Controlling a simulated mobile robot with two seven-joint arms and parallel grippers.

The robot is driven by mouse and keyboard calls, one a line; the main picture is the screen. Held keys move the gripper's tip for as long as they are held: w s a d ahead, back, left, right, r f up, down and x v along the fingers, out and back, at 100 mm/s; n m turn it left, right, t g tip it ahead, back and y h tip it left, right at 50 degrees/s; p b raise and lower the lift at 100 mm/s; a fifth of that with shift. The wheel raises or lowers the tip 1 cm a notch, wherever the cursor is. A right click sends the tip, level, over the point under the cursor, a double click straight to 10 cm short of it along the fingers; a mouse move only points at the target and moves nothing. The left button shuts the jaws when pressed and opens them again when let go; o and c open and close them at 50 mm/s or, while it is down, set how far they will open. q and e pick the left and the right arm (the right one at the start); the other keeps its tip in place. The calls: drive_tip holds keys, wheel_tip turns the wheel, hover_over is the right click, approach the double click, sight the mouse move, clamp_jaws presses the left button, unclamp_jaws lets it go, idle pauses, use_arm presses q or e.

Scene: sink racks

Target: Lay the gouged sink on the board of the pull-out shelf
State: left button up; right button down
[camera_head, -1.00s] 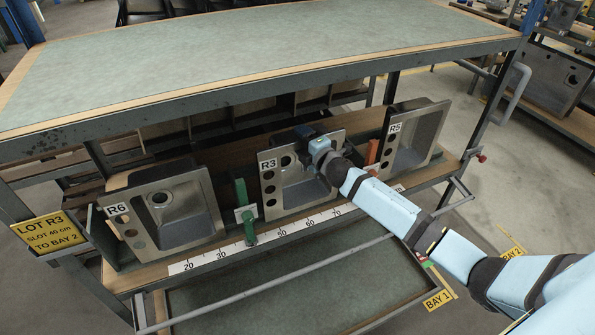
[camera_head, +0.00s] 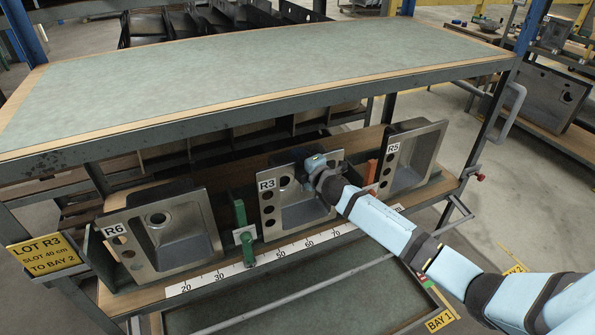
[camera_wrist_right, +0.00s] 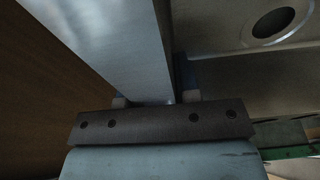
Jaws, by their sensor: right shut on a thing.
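Three steel sinks stand tilted in the rack under the bench top: R6 (camera_head: 165,233) at left, R3 (camera_head: 274,207) in the middle, R5 (camera_head: 408,160) at right. No gouge can be made out on any of them. My right gripper (camera_head: 318,168) is shut on the upper right rim of sink R3, which still stands in the rack. In the right wrist view the pale rim (camera_wrist_right: 110,40) runs between the fingers, with the sink's drain hole at right. The pull-out shelf's green board (camera_head: 335,295) lies low in front, bare where visible. My left gripper is out of view.
A green divider (camera_head: 243,235) stands between R6 and R3, an orange one (camera_head: 370,172) between R3 and R5. A white ruler strip (camera_head: 270,256) runs along the rack front. A metal rail (camera_head: 300,290) crosses above the shelf board. The bench top (camera_head: 250,80) is clear overhead.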

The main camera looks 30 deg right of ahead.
wheel_tip(320, 180, up, 9)
drive_tip(key=shift+f+p, duration=0.15)
drive_tip(key=shift+p, duration=0.5)
drive_tip(key=shift+s+r+p, duration=0.2)
drive_tip(key=shift+s+r, duration=0.15)
drive_tip(key=shift+s, duration=0.35)
drive_tip(key=shift+s+r+p, duration=0.15)
drive_tip(key=shift+s+r, duration=0.2)
drive_tip(key=shift+s, duration=0.35)
drive_tip(key=s+p, duration=0.1)
drive_tip(key=s, duration=1.2)
drive_tip(key=shift+a, duration=0.45)
drive_tip(key=shift+s, duration=0.1)
